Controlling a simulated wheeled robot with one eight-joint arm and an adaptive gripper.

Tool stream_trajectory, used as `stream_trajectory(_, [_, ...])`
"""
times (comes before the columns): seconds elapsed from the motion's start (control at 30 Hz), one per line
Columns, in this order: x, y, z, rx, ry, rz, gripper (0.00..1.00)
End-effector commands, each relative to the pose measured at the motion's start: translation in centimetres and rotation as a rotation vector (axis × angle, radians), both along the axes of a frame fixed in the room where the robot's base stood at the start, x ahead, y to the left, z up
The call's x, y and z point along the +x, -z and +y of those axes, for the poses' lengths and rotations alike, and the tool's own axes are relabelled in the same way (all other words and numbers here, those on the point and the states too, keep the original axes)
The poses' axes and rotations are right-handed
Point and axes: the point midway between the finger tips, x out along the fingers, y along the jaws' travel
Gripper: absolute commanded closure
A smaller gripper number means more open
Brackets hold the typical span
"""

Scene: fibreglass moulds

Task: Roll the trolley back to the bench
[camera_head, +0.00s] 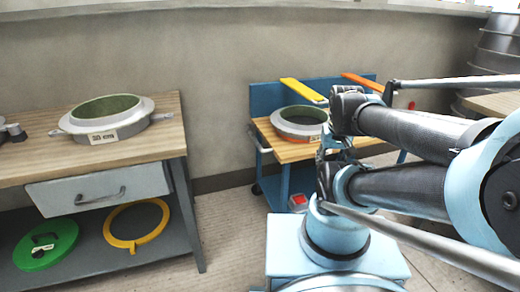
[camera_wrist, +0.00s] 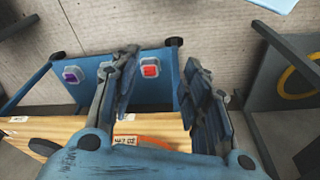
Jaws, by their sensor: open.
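The trolley stands against the wall right of the bench in the head view. It has a wooden top (camera_head: 290,150), a blue back panel (camera_head: 266,96) and castors. A round grey mould (camera_head: 299,122) sits on its top. In the wrist view, its wooden top (camera_wrist: 62,131) and blue lower shelf (camera_wrist: 150,62) lie beyond my gripper (camera_wrist: 160,62). My gripper is open, with nothing seen between its fingers. It is over the trolley's near side; contact cannot be told. The bench (camera_head: 150,141) with a wooden top stands left, apart from the trolley.
A mould marked 30 cm (camera_head: 104,118) sits on the bench. Its lower shelf holds a green lid (camera_head: 45,244) and a yellow ring (camera_head: 137,225). The trolley's lower shelf carries red (camera_wrist: 150,71) and purple (camera_wrist: 73,74) items. Open floor (camera_head: 228,225) lies between bench and trolley.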

Motion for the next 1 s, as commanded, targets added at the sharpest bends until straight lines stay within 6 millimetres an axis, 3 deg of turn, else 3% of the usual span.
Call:
stream_trajectory(0.1, [-0.6, -0.7, 0.1, -0.002, -0.005, -0.013, 0.6])
stream_trajectory(0.27, [1.6, -2.1, 0.5, -0.014, -0.028, -0.022, 0.6])
stream_trajectory(0.67, [10.0, -5.9, 3.4, -0.06, -0.112, -0.065, 0.6])
stream_trajectory(1.0, [17.7, -7.3, 8.1, -0.093, -0.186, -0.107, 0.6])
